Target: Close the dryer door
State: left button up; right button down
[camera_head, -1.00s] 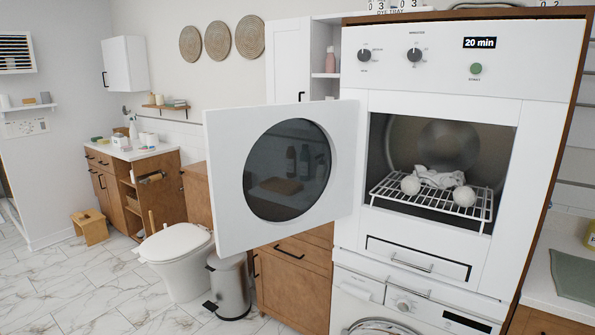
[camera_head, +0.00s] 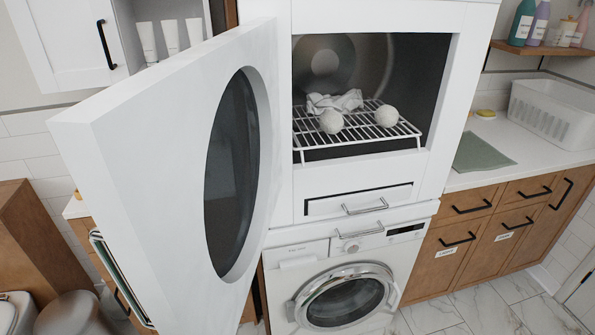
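The dryer door (camera_head: 150,170) stands wide open, swung out toward me at the left of the dryer. It is a white panel with a round dark window (camera_head: 232,175). The dryer (camera_head: 450,95) has an open square mouth. Inside, a wire rack (camera_head: 372,132) holds two pale balls (camera_head: 331,121) and a crumpled white cloth (camera_head: 335,101). Neither of my grippers is in view.
A counter (camera_head: 540,152) with a green mat (camera_head: 482,153) and a white basket (camera_head: 555,112) is at right. A toilet and bin (camera_head: 75,315) are at lower left.

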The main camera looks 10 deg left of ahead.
aim_at(176, 164)
jog(key=k+j, duration=0.1)
jog(key=j, duration=0.2)
jog(key=k+j+z, duration=0.15)
jog(key=j, duration=0.5)
jog(key=k+j+z, duration=0.1)
jog(key=j, duration=0.25)
jog(key=k, duration=0.05)
